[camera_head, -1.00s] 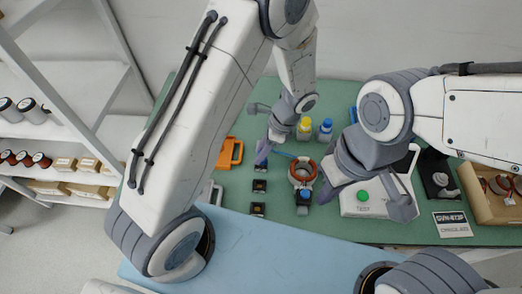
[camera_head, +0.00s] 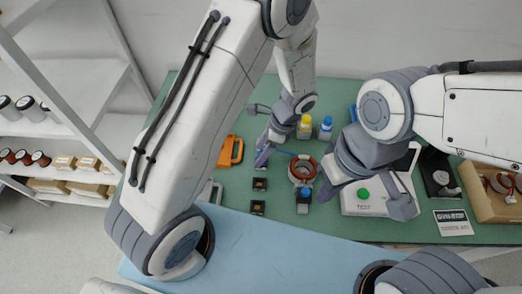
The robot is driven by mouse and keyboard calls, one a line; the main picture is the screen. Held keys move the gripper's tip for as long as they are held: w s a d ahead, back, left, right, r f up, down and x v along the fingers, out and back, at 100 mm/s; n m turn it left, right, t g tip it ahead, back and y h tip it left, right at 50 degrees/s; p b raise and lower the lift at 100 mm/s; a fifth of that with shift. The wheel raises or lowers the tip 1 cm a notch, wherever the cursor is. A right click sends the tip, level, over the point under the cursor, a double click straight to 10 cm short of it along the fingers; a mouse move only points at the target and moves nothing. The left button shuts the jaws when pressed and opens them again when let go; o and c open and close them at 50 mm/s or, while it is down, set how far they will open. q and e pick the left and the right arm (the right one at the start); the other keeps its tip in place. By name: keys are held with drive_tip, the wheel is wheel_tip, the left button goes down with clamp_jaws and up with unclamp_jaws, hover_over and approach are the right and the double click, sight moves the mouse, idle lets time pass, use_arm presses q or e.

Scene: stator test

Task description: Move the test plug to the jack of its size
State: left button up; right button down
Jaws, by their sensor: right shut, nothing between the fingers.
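Two small black jack blocks with orange-brown centres, an upper (camera_head: 260,184) and a lower (camera_head: 257,207), sit on the green mat. A blue-topped dark piece (camera_head: 304,190), which looks like the test plug, is on a third small block (camera_head: 303,208) just below the stator ring (camera_head: 303,167). I cannot tell how it is seated. My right gripper (camera_head: 325,192) is shut and empty, just right of the blue piece. My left gripper (camera_head: 262,159) hangs above and left of the ring, near the upper jack; its finger gap is hidden. The jack sizes are too small to compare.
A white tester (camera_head: 350,208) with a green button lies right of my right gripper. Yellow-capped (camera_head: 304,128) and blue-capped (camera_head: 325,130) bottles stand behind. An orange tool (camera_head: 230,152) lies left; a wooden tray (camera_head: 485,205) is at right. The blue front mat (camera_head: 270,245) is clear.

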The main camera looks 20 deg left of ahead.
use_arm(q)
drive_tip(key=v, duration=1)
drive_tip(key=shift+r+b, duration=0.25)
drive_tip(key=shift+b, duration=0.05)
idle(0.5)
drive_tip(key=s+d+r+n+h, duration=0.1)
drive_tip(key=s+r+n, duration=0.2)
drive_tip(key=s, duration=0.3)
drive_tip(key=s+d+r+n+t+h, duration=0.1)
drive_tip(key=s+r+n+h, duration=0.1)
drive_tip(key=s, duration=0.5)
drive_tip(key=s+d+r+n+t+h, duration=0.1)
drive_tip(key=s+d+r+n+h, duration=0.1)
drive_tip(key=s, duration=0.4)
wheel_tip(320, 180, up, 2)
drive_tip(key=shift+s+r+n, duration=0.15)
drive_tip(key=shift+s+n, duration=0.05)
drive_tip(key=shift+n, duration=0.7)
